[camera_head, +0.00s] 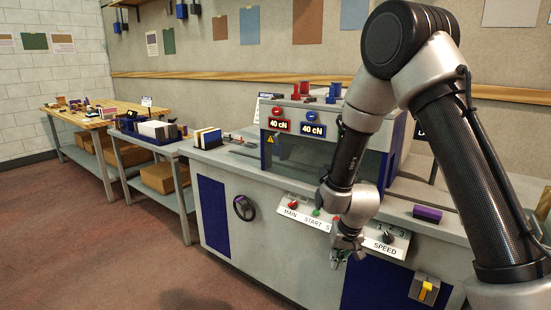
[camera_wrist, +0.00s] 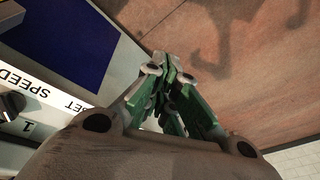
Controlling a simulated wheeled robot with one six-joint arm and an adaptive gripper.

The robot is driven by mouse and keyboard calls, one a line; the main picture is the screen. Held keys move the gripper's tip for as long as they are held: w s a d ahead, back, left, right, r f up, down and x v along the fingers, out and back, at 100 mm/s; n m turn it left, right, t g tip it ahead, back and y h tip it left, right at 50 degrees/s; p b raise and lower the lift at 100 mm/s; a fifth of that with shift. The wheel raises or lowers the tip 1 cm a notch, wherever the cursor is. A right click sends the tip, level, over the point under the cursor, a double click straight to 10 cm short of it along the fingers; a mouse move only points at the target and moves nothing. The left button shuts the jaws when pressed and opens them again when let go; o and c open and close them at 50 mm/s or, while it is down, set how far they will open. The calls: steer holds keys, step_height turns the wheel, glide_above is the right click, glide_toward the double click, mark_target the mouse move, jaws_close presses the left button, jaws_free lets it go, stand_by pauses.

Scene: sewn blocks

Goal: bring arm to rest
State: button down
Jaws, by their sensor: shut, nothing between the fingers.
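My gripper (camera_head: 346,250) hangs pointing down at the end of my arm, in front of the machine (camera_head: 290,215) and close to its front panel. In the wrist view my gripper (camera_wrist: 168,75) shows green fingers closed together with nothing between them. Below the fingers the wrist view shows the reddish floor (camera_wrist: 240,60). The arm is bent, with its upper joint high at the right of the head view and the forearm reaching down to the left.
The panel carries a MAIN/START label strip (camera_head: 303,219) and a SPEED dial (camera_head: 388,238) near my gripper. A purple block (camera_head: 427,214) lies on the machine's ledge. A grey side table (camera_head: 155,147) and a wooden table (camera_head: 62,115) stand left. Floor at front left is clear.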

steer(key=s+d+r, duration=0.6)
steer(key=s+r, duration=0.2)
steer(key=r, duration=0.2)
steer(key=s+d+r+t, duration=0.1)
steer(key=s+d+r, duration=0.4)
steer(key=s+r, duration=0.3)
steer(key=s+d+r+h, duration=0.1)
steer(key=s+d+r, duration=0.5)
steer(key=r, duration=0.7)
steer(key=shift+s+d+r+t, duration=0.3)
steer(key=shift+s+r+t, duration=0.1)
steer(key=shift+s, duration=0.65)
